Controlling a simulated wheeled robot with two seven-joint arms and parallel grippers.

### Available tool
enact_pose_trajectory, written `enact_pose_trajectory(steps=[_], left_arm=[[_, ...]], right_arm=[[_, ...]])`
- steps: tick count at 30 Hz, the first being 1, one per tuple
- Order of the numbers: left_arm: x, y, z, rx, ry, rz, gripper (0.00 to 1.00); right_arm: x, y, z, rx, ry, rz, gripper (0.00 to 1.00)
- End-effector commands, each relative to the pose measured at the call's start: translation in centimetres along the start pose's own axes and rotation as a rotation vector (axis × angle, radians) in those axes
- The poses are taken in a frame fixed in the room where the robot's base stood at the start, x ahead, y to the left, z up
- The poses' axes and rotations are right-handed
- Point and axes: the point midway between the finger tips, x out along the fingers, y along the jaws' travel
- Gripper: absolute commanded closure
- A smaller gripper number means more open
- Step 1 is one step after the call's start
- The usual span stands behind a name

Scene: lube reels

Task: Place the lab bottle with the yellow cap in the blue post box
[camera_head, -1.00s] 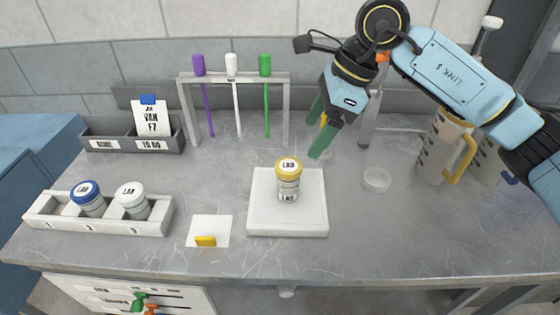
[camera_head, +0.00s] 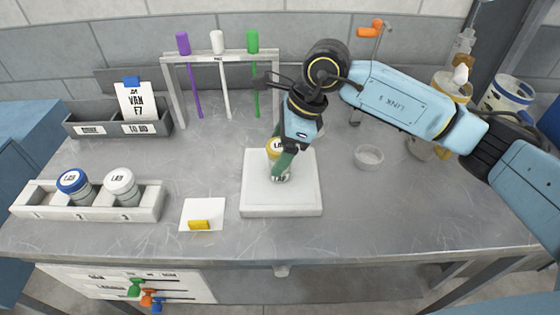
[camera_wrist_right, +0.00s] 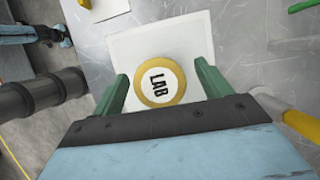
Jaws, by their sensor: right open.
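The lab bottle with the yellow cap (camera_head: 274,147) stands upright on a white square pad (camera_head: 262,205). My right gripper (camera_head: 283,168) is lowered at the bottle and partly hides it in the head view. In the right wrist view the yellow-rimmed cap (camera_wrist_right: 160,81) marked LAB sits between the two green fingers, with a gap on each side, so the gripper is open around the bottle. I cannot make out a blue post box for certain.
A white rack (camera_head: 150,207) at the left holds a blue-capped bottle (camera_head: 74,185) and a white-capped bottle (camera_head: 121,186). A grey tray (camera_head: 90,130) and a stand with coloured rods (camera_head: 221,55) are behind. A clear dish (camera_head: 369,157) lies right of the pad.

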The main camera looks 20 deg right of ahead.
Motion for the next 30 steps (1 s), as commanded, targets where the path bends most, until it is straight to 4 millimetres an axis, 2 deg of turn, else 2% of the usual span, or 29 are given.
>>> enact_pose_trajectory(steps=[3, 10, 21, 24, 30], left_arm=[[0.0, 0.0, 0.2, 0.000, -0.003, 0.001, 0.64], [0.0, 0.2, 0.9, 0.000, -0.014, 0.002, 0.64], [0.0, 0.2, 1.1, 0.001, -0.018, 0.002, 0.64], [0.0, 0.2, 1.1, 0.001, -0.018, 0.002, 0.64], [0.0, 0.2, 1.1, 0.001, -0.018, 0.003, 0.64]], right_arm=[[1.6, 0.0, 0.0, 0.001, 0.000, 0.001, 0.23], [1.8, 0.0, 0.0, 0.000, 0.000, 0.000, 0.23], [1.8, 0.0, 0.0, 0.000, -0.001, 0.000, 0.71], [1.7, 0.0, 0.0, 0.000, -0.001, -0.001, 0.77], [1.5, -0.1, 0.1, -0.001, -0.002, -0.002, 0.78]])
